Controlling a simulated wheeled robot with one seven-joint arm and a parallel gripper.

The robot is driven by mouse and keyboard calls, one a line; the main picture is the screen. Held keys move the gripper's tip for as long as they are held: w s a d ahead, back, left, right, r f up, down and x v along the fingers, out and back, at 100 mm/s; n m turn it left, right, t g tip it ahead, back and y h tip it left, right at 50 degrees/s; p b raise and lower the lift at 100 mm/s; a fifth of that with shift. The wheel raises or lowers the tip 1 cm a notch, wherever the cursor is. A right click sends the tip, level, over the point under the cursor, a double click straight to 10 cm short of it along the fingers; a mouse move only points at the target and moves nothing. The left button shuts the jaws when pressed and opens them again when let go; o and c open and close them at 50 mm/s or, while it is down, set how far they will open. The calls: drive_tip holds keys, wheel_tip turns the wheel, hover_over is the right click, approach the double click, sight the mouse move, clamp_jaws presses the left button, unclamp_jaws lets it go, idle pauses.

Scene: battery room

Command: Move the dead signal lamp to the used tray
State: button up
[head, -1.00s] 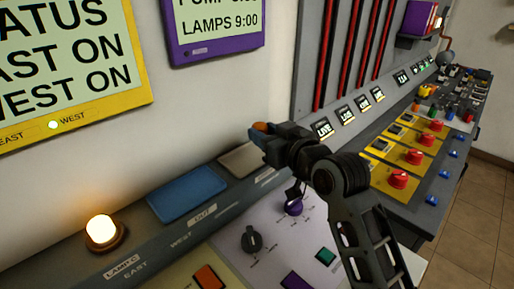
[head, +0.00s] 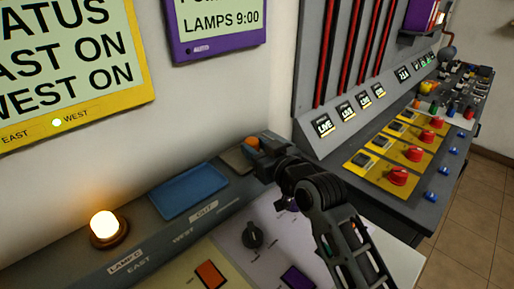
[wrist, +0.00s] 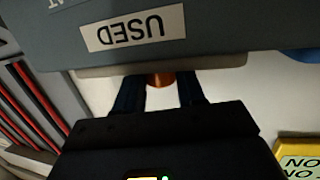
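The dead signal lamp, a small unlit orange-brown piece (head: 252,142), is at the tip of my gripper (head: 258,146). In the wrist view the lamp (wrist: 160,80) shows between the two dark fingers of my gripper (wrist: 162,88), which look shut on it. Its far part is hidden behind the tray edge. The used tray (head: 234,158) is a shallow beige tray on the console's back ledge. In the wrist view its rim (wrist: 225,61) lies close to the fingertips, beside an upside-down USED label (wrist: 127,30). I cannot tell whether the lamp touches the tray.
A lit lamp (head: 108,226) stands at the left of the ledge, by the LAMP C label. A blue tray (head: 190,190) lies left of the used tray. The wall is close behind. A grey panel with red bars (head: 345,60) rises on the right, above switches and red knobs.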

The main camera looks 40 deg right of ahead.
drive_tip(key=o, duration=0.4)
drive_tip(key=shift+r, duration=0.2)
drive_tip(key=b+v, duration=0.2)
drive_tip(key=v, duration=1)
